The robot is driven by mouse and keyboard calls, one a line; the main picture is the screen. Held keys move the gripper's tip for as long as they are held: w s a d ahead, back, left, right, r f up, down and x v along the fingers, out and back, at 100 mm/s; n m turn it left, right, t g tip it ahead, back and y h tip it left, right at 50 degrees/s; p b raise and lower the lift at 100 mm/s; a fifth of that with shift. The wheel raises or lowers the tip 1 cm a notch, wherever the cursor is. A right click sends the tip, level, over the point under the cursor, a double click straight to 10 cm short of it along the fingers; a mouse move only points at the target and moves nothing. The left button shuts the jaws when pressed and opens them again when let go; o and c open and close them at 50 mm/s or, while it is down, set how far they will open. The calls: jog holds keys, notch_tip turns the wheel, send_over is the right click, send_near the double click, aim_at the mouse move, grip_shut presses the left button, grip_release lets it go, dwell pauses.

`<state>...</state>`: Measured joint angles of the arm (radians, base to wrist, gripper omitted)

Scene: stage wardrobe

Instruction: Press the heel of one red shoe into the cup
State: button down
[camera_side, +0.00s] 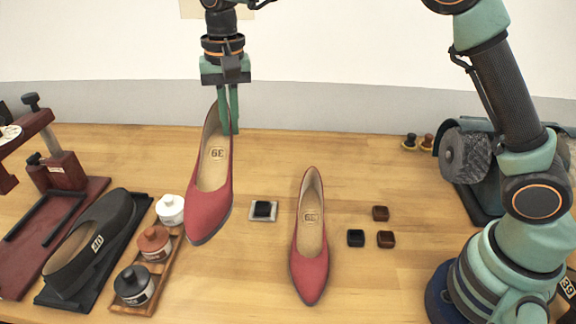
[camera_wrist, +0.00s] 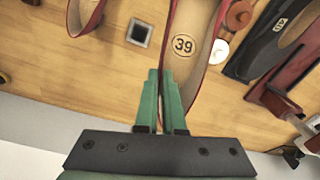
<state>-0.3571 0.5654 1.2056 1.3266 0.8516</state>
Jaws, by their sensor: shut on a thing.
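My gripper (camera_side: 230,130) is shut on the rim near the heel of one red shoe (camera_side: 211,203). The shoe hangs toe down and forward, seemingly above the table, its insole marked 39. In the wrist view, my gripper (camera_wrist: 162,76) pinches the side edge of this shoe (camera_wrist: 167,45). A small square metal piece with a dark middle, apparently the cup (camera_side: 263,219), sits on the table right of the held shoe; it also shows in the wrist view (camera_wrist: 130,34). The second red shoe (camera_side: 310,265) lies on the table to the right. The held shoe's heel underside is hidden.
Several small dark blocks (camera_side: 380,213) lie right of the second shoe. At left are a rack of jars (camera_side: 154,244), a black shoe (camera_side: 92,240) on a dark mat and a red clamp stand (camera_side: 62,170). A brush roller machine (camera_side: 467,158) stands at back right.

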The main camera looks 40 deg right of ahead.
jog(key=s+d+f, duration=0.2)
jog(key=f, duration=0.4)
jog(key=s+d+f, duration=0.2)
jog(key=s+f, duration=0.1)
jog(key=f, duration=0.3)
jog(key=shift+s+f+m, duration=0.15)
jog(key=shift+f+m, duration=0.05)
jog(key=shift+m, duration=0.2)
jog(key=shift+d+f, duration=0.2)
jog(key=shift+f, duration=1)
dwell(3.6)
jog(key=shift+r, duration=0.1)
jog(key=shift+r, duration=1.75)
